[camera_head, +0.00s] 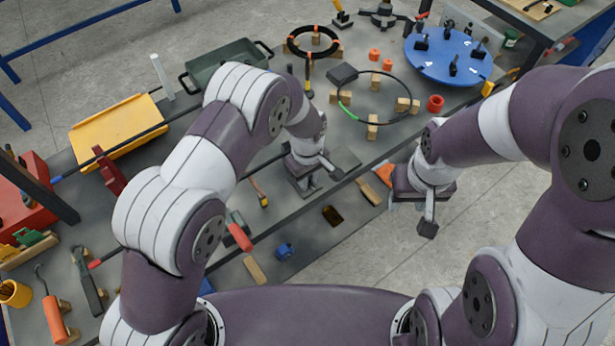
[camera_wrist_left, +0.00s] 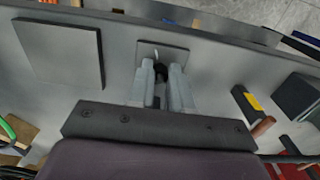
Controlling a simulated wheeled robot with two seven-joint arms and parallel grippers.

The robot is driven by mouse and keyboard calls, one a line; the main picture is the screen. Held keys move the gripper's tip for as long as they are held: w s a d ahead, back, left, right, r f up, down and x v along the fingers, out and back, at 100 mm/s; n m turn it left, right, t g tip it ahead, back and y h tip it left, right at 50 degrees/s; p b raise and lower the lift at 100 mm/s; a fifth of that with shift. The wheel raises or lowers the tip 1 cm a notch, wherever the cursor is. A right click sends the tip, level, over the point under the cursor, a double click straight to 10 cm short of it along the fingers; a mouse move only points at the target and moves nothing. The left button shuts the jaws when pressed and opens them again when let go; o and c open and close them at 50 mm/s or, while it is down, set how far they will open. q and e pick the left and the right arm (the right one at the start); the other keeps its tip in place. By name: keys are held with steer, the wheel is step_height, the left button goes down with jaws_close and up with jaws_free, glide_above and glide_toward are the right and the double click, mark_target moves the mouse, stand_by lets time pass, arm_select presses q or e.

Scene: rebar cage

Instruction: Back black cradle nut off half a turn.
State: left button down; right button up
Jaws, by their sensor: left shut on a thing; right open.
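My left gripper (camera_head: 304,184) points down at the grey bench in the head view. In the left wrist view its two pale fingers (camera_wrist_left: 162,88) are shut on a small black piece (camera_wrist_left: 160,71), which looks like the black cradle nut. The piece stands over a small grey plate (camera_wrist_left: 176,52); the fingers hide most of it. Its thread and turn angle cannot be made out. In the head view the nut is hidden by my gripper. My right gripper (camera_head: 428,222) is open and empty, past the bench's right edge, above the floor.
A black ring with a green section (camera_head: 345,108) rests on wooden blocks behind my left gripper. A blue round table (camera_head: 435,62) stands at the back right. A green tray (camera_head: 228,62) and a yellow tray (camera_head: 105,140) lie left. A blue part (camera_head: 285,251) lies near the front edge.

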arm_select(q)
steer(key=shift+w+r, duration=0.2)
steer(key=shift+w, duration=0.05)
steer(key=c, duration=1.1)
jaws_free()
steer(key=shift+c, duration=0.2)
steer(key=shift+o, duration=0.5)
steer(key=shift+s+f, duration=0.1)
steer(key=shift+s, duration=0.05)
step_height(320, 180, up, 13)
steer(key=b, duration=0.1)
steer(key=shift+f, duration=0.15)
